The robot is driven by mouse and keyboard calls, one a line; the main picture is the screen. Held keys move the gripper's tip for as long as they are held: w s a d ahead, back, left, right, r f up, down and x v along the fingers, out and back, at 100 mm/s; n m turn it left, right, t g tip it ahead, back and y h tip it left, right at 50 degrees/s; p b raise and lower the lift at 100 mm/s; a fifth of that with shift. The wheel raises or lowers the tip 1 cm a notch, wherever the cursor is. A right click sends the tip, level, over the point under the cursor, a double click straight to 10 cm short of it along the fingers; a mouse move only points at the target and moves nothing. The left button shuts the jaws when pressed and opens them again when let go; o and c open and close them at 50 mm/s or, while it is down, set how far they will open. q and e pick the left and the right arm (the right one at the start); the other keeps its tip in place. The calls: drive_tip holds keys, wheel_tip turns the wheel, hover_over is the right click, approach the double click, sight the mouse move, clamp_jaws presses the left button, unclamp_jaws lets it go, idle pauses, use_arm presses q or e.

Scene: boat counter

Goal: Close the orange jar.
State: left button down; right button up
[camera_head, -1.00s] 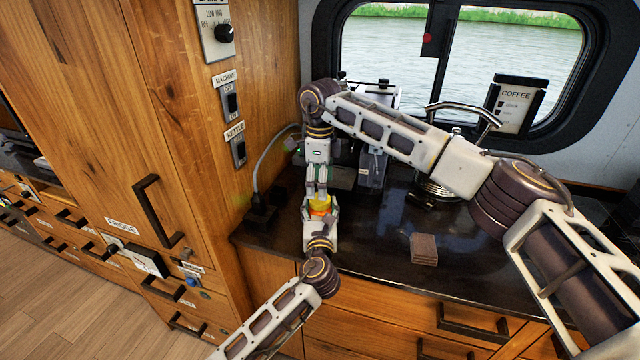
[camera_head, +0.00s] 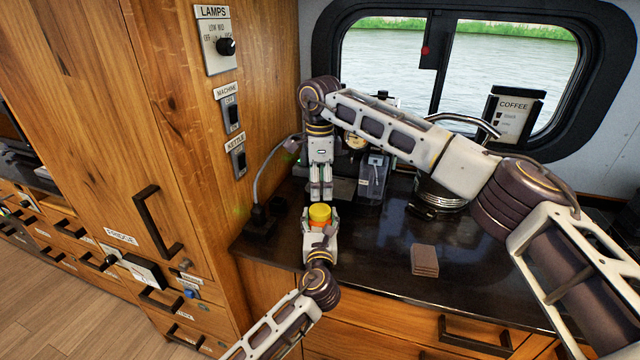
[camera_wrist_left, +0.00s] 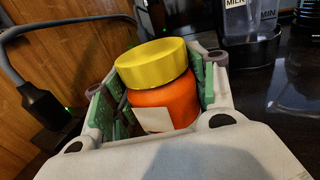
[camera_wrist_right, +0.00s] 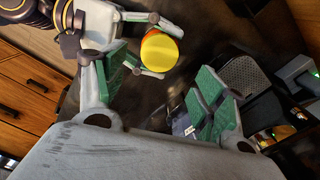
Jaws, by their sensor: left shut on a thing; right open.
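The orange jar (camera_head: 319,224) with its yellow lid (camera_head: 320,212) stands at the counter's front left. In the left wrist view the orange body (camera_wrist_left: 172,103) carries a pale label, and the yellow lid (camera_wrist_left: 152,63) sits on top of it. My left gripper (camera_head: 321,229) is shut around the jar's body from the front. My right gripper (camera_head: 321,196) is above and behind the lid, pointing down, open and empty. In the right wrist view the lid (camera_wrist_right: 161,52) shows beyond my spread green finger pads, apart from them. Whether the lid is fully tight cannot be told.
A coffee machine (camera_head: 352,160) and a clear container (camera_head: 374,178) stand behind the right gripper. A metal kettle (camera_head: 440,192) is farther right. A stack of brown coasters (camera_head: 424,260) lies on the dark counter, with clear room around it. A wooden cabinet wall borders the left.

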sight(320, 209)
drive_tip(key=shift+f, duration=0.1)
drive_tip(key=shift+f, duration=3.9)
drive_tip(key=shift+c, duration=0.3)
drive_tip(key=c, duration=1)
drive_tip(key=shift+m, duration=0.3)
drive_tip(key=shift+m, duration=1.4)
